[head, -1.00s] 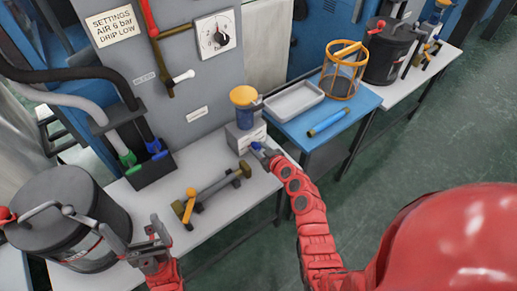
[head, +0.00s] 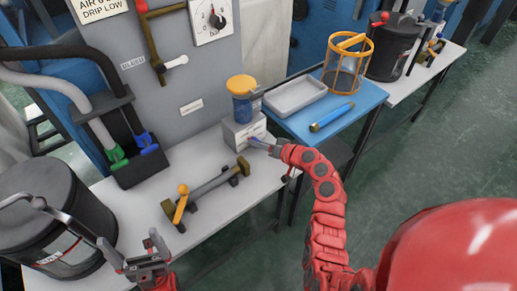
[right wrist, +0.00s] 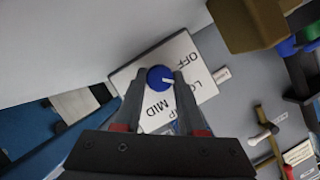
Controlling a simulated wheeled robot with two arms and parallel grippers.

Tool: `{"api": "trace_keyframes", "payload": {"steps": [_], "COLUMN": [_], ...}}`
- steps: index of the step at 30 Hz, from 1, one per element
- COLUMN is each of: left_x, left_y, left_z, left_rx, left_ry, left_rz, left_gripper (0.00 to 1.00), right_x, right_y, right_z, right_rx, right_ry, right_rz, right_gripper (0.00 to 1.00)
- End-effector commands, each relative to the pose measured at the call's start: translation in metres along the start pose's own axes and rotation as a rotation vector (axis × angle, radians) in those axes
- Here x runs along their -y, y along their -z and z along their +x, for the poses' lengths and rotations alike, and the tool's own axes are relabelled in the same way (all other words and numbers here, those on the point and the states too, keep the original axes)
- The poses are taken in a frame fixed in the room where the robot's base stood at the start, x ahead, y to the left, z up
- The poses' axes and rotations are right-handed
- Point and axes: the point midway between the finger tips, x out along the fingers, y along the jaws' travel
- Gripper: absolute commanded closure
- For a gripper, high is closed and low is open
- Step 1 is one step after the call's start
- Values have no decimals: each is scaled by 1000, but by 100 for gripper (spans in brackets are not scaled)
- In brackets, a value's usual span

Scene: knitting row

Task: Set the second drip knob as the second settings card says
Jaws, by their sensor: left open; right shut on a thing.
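The drip knob (right wrist: 160,73) is blue with a white pointer mark. It sits on a white dial plate (right wrist: 178,50) lettered OFF, LO (partly hidden) and MID. The mark points right in the right wrist view, toward LO. My right gripper (head: 262,145) is shut on the knob, a fingertip on either side. The knob's unit is a grey box (head: 231,136) under a blue cup with a yellow top (head: 241,86). The settings card (head: 100,13) is cut off at the top and shows DRIP LOW. My left gripper (head: 133,257) is open and empty over the bench front.
A pipe with a yellow-handled valve (head: 210,186) lies on the white bench (head: 135,210). A dark canister (head: 45,215) stands at the left. A blue table (head: 365,95) holds a grey tray (head: 293,97), a blue tube (head: 331,117) and an orange cage (head: 346,65).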

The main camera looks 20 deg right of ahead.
Motion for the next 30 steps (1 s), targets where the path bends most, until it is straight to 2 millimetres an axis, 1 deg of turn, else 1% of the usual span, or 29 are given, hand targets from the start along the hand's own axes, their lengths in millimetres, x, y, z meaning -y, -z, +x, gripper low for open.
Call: {"api": "trace_keyframes", "payload": {"steps": [1,3,12,19,30], "left_x": [0,0,-1,-1,-1], "left_y": [-1,-2,-3,-3,-4], "left_z": [-7,-10,-19,-20,-20], "left_rx": [0,0,0,0,0], "left_ry": [0,0,0,0,0], "left_rz": [0,0,0,0,0], "left_gripper": [0,0,0,0,0], "right_x": [-4,-4,-3,-3,-3], "right_y": [-2,-2,0,0,0], "right_z": [1,0,0,0,0], "right_rx": [0,0,7,8,8], "right_ry": [11,29,84,98,100], "right_rz": [35,78,203,240,243], "right_gripper": [100,100,100,100,100]}}
